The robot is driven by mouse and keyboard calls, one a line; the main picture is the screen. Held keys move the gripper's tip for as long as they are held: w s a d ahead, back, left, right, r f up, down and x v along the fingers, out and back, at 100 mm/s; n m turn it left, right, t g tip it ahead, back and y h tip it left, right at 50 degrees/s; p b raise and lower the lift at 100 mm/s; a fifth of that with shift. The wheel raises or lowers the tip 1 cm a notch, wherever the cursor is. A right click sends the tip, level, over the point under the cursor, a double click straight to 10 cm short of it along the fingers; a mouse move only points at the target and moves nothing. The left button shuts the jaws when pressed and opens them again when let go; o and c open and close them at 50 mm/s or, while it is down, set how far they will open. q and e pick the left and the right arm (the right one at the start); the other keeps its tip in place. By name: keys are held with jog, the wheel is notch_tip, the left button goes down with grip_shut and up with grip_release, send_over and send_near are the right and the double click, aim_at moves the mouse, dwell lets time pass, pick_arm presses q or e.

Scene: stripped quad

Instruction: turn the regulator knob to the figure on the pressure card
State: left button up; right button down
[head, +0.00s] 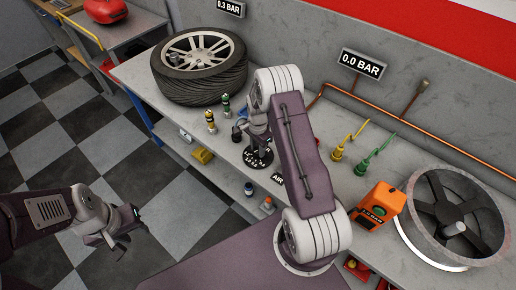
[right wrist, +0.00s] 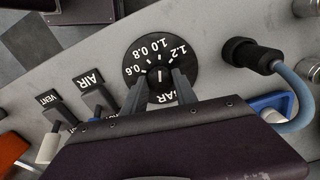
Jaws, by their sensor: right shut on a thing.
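The regulator knob (right wrist: 160,79) is black with a white line, on a round black dial (right wrist: 188,70) marked 0.6, 0.8, 1.0, 1.2 and BAR. The white line points up between about 0.8 and 1.0; I cannot tell exactly. My right gripper (right wrist: 159,92) is shut on the knob, one finger on each side. In the head view the dial (head: 251,163) shows partly under my right gripper (head: 258,142). An orange box (head: 383,200) bears a small card (head: 373,214) ending in BAR; its figure is too small to read surely. My left gripper (head: 125,226) is open and empty over the floor.
Wall signs read 0.3 BAR (head: 230,8) and 0.0 BAR (head: 360,64). A tyre (head: 200,70), small valves (head: 211,120), yellow and green hooked fittings (head: 337,150) and a fan (head: 460,222) stand on the bench. AIR (right wrist: 90,87) and VENT (right wrist: 55,108) switches lie beside the dial.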

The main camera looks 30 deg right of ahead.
aim_at(257, 151)
jog(key=shift+w, duration=0.1)
jog(key=c, duration=1)
grip_release()
jog(key=shift+r, duration=0.1)
jog(key=shift+o, duration=0.2)
notch_tip(257, 151, up, 9)
jog(key=b, duration=0.1)
jog(key=shift+a, duration=0.1)
